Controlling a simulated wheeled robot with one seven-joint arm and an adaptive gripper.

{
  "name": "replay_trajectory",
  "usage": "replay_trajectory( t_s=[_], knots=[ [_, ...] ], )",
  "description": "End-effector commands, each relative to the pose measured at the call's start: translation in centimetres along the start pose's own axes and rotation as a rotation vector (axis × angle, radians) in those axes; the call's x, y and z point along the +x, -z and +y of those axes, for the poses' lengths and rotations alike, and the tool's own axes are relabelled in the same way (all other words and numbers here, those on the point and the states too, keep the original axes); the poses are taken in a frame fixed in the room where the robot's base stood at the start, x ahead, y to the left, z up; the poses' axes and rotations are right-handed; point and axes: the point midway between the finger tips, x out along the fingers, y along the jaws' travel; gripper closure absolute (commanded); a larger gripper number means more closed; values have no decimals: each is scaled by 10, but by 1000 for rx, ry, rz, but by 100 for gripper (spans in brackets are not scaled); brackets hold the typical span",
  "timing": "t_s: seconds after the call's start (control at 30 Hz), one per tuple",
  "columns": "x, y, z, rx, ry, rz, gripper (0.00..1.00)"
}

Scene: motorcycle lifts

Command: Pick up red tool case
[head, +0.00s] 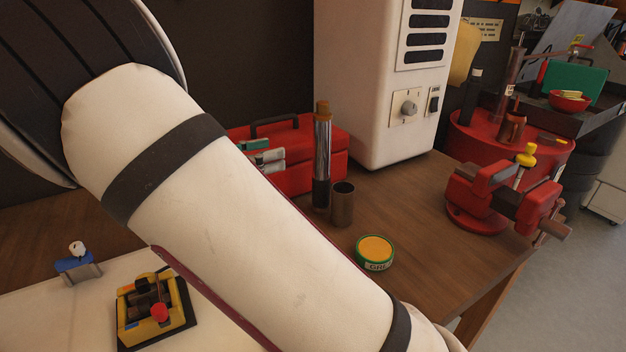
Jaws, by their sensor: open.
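The red tool case (320,146) sits at the back of the wooden workbench, against the dark wall. It has a dark carry handle on top, and small green and white items show at its front left. My own white arm crosses the head view from upper left to lower right and hides the case's lower left part. My gripper is outside the picture, so its place relative to the case cannot be seen.
A white cabinet (375,90) stands right of the case. A dark-and-chrome cylinder (322,160), a dark cup (343,204) and a yellow-topped green tin (375,252) stand in front. A red vise (500,195) is at the bench's right edge. A yellow-black device (152,310) lies lower left.

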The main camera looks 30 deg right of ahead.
Motion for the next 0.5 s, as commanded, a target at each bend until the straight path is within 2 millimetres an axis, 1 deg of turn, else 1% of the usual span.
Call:
replay_trajectory(
  t_s=[0.07, 0.17, 0.4, 0.5],
  knots=[
    [1, 0, 3, -8, -6, -20, 44],
    [13, -2, 3, -10, -4, -26, 44],
    [58, -3, 2, -10, -4, -23, 44],
    [72, -3, 3, -9, -5, -22, 44]
  ],
)
